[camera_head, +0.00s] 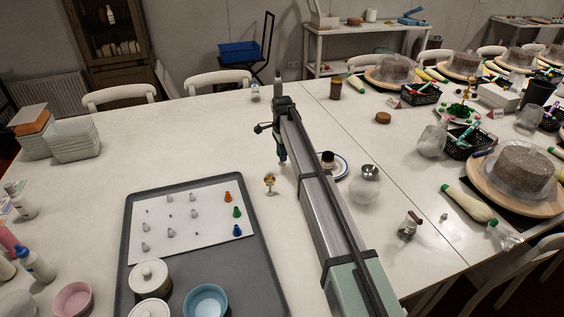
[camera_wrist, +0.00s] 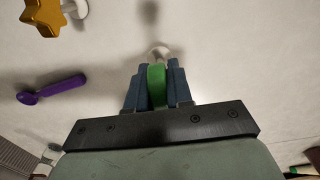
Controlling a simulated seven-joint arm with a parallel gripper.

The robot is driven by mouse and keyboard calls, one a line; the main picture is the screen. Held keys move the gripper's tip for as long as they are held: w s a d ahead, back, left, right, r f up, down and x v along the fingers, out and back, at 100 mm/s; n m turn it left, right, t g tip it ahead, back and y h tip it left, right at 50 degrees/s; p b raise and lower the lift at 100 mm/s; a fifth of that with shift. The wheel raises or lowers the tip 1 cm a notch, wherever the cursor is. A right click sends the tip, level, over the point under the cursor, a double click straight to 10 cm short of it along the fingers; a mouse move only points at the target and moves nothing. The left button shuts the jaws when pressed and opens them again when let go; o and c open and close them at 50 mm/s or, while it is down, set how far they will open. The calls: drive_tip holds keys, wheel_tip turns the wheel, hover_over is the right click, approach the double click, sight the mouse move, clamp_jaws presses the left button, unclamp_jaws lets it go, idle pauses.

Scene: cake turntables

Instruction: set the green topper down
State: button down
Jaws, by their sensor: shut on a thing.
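My gripper (camera_wrist: 158,68) is shut on the green topper (camera_wrist: 157,88), which stands between its two blue-grey fingers. A small pale round thing (camera_wrist: 160,52) shows just beyond the fingertips; I cannot tell whether it is part of the topper. A soft dark shadow lies on the white surface ahead. In the head view my gripper (camera_head: 282,156) points down over the white table (camera_head: 220,125), left of the arm; the topper is too small to make out there. I cannot tell whether the topper touches the table.
A gold star piece (camera_head: 270,183) stands near my gripper; a gold star (camera_wrist: 42,14) and purple spoon-shaped piece (camera_wrist: 52,89) show in the wrist view. A grey tray (camera_head: 128,225) with small coloured pieces lies left. A saucer (camera_head: 343,172) with a jar is right of the arm.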

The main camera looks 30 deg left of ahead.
drive_tip(key=shift+f, duration=1.9)
drive_tip(key=shift+f, duration=0.1)
drive_tip(key=c, duration=1)
unclamp_jaws()
wheel_tip(320, 180, up, 12)
drive_tip(key=shift+r, duration=0.15)
